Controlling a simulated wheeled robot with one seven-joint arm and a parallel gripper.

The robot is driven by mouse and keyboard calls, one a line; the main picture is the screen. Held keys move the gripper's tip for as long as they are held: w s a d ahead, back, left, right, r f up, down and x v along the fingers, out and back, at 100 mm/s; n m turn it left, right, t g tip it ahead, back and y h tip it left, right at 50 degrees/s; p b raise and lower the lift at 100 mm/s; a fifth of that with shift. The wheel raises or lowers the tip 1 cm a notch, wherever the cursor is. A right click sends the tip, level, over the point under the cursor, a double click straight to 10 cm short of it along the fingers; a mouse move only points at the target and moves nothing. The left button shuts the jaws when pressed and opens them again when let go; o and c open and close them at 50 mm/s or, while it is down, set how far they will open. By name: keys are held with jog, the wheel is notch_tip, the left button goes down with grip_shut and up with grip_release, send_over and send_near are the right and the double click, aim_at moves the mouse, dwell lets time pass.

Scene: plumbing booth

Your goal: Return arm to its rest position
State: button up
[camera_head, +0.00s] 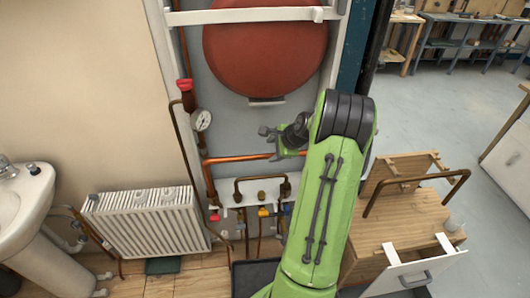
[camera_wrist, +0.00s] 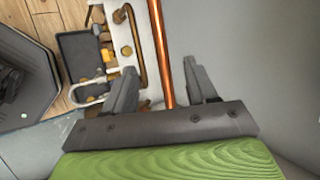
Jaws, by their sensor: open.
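My gripper (camera_head: 270,143) is in front of the grey wall panel, below the red tank, with my green arm bent up from the lower middle. It also shows in the wrist view (camera_wrist: 162,75), its two grey fingers spread apart with no object clamped between them. A horizontal copper pipe (camera_head: 238,159) runs along the panel to the gripper in the head view. In the wrist view a copper pipe (camera_wrist: 161,45) appears between the fingers, without visible contact on either side. I cannot tell the depth between them.
The red tank (camera_head: 264,45) is above the gripper. A pressure gauge (camera_head: 201,119) and red valve handle (camera_head: 184,86) are left. A white radiator (camera_head: 146,224) and sink (camera_head: 22,205) stand further left. A wooden bench (camera_head: 405,220) is close on the right. Open floor (camera_head: 440,115) lies behind it.

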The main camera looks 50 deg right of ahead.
jog(key=v, duration=0.5)
jog(key=shift+r+p, duration=0.1)
jog(key=shift+p, duration=0.2)
jog(key=a+r+n+g, duration=0.1)
jog(key=a+r+n, duration=0.25)
jog(key=a, duration=0.35)
jog(key=w+a+r+n, duration=0.1)
jog(key=a+r+n, duration=0.25)
jog(key=a, duration=0.35)
jog(key=a+r+n+g, duration=0.1)
jog(key=a+r+n, duration=0.25)
jog(key=a, duration=0.25)
jog(key=s+a+r+n, duration=0.3)
jog(key=s+a+n, duration=1.1)
jog(key=s+a, duration=0.2)
jog(key=shift+s+y+p, duration=0.3)
jog(key=shift+s+p, duration=0.1)
jog(key=shift+p, duration=0.05)
